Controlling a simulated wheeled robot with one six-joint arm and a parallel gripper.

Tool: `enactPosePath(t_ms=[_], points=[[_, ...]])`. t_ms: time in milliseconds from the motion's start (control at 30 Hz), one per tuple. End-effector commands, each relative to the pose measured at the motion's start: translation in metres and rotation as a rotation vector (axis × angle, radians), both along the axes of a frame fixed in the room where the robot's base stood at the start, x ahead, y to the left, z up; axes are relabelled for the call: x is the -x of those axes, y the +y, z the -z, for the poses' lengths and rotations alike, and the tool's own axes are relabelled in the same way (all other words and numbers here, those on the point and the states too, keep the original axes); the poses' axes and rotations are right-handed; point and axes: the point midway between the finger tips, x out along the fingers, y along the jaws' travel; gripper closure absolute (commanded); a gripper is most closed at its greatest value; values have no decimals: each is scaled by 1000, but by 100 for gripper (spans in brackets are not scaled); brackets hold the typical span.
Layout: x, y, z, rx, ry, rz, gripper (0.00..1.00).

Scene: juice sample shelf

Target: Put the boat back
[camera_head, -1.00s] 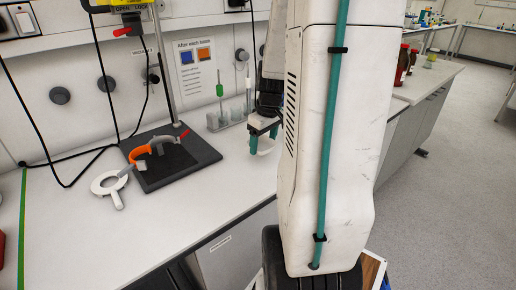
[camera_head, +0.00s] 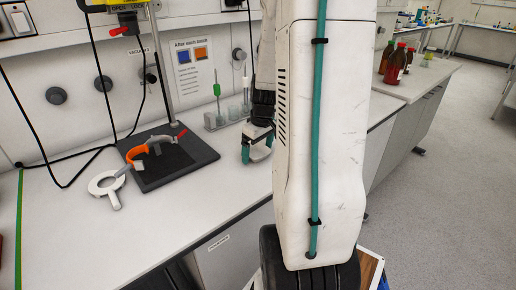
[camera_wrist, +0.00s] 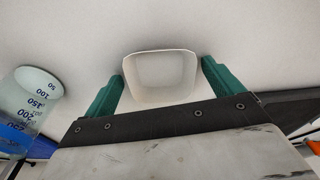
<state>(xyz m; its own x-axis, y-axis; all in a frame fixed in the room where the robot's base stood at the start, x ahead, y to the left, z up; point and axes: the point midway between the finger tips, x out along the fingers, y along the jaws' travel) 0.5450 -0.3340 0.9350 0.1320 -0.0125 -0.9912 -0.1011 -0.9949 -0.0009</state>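The boat is a small white open dish, seen from above in the wrist view (camera_wrist: 162,72), lying between my two teal fingers. My gripper (camera_wrist: 163,70) is open around it. The fingertips flank its left and right sides, with what looks like a narrow gap on each side; contact cannot be told for sure. In the head view my gripper (camera_head: 257,149) is low over the white bench, right of the black stand base, with part of the pale boat (camera_head: 259,153) showing between the fingers. My arm hides the bench to the right.
A graduated beaker with blue liquid (camera_wrist: 30,100) is close on the left in the wrist view. The front bench is clear.

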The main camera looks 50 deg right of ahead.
Motion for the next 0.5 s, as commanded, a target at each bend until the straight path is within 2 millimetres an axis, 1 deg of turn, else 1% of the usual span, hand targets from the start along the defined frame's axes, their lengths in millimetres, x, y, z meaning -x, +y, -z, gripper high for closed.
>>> enactPosePath(t_ms=[167, 267, 367, 500], points=[[0, 0, 0, 0, 0, 0, 8], [0, 0, -5, 2, -2, 0, 8], [1, 0, -18, 2, -3, 0, 8], [5, 0, -48, 6, -5, 0, 8]])
